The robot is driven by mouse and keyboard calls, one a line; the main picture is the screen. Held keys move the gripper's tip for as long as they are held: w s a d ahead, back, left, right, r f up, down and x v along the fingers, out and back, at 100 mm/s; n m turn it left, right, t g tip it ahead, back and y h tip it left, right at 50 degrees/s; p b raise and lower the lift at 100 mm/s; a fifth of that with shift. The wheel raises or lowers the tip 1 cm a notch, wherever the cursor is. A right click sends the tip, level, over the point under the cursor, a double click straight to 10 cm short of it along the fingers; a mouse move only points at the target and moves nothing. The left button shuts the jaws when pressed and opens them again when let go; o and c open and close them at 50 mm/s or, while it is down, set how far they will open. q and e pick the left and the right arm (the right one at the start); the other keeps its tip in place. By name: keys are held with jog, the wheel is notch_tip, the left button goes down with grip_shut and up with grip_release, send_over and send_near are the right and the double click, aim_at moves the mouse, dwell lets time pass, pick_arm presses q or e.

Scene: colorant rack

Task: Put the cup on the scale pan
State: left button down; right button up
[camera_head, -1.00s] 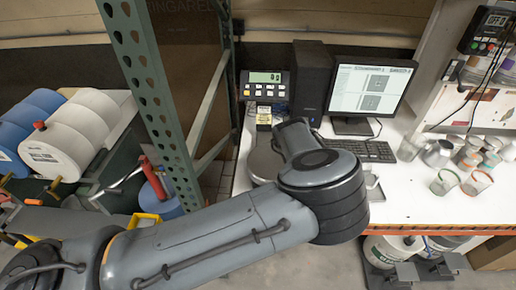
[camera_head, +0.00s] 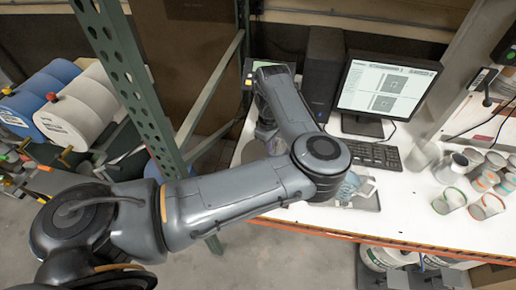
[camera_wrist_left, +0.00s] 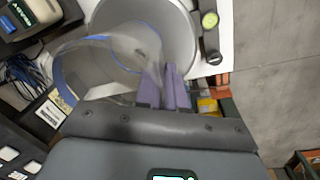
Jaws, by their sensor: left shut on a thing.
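A clear cup (camera_wrist_left: 85,72) with a blue band shows at the left in the left wrist view. My left gripper (camera_wrist_left: 167,88), with purple fingers, is shut on its wall. The round grey scale pan (camera_wrist_left: 170,28) lies beyond the fingers at the top, and the cup overlaps its left part in this view. I cannot tell whether the cup touches the pan. In the head view the pan (camera_head: 250,152) is partly hidden by my left arm, and the gripper is mostly hidden there. My right gripper is not in view.
A monitor (camera_head: 387,90), a keyboard (camera_head: 372,155) and a dark computer case (camera_head: 322,75) stand behind and right of my arm. Several small cups (camera_head: 487,206) stand at the right of the white table. A green rack post (camera_head: 140,100) rises left of the scale.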

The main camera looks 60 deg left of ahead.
pick_arm(q)
jog(key=shift+s+a+f, duration=0.55)
jog(key=shift+a+f, duration=0.45)
jog(key=shift+f, duration=0.35)
jog(key=shift+s+a+f, duration=0.5)
jog(key=shift+a+f, duration=0.45)
jog(key=shift+f, duration=0.4)
jog(key=shift+s+a+f, duration=0.55)
jog(key=shift+a+f, duration=0.45)
jog(key=shift+f, duration=0.35)
jog(key=shift+f, duration=0.15)
jog(key=c, duration=1.2)
grip_release()
jog(key=shift+c, duration=0.2)
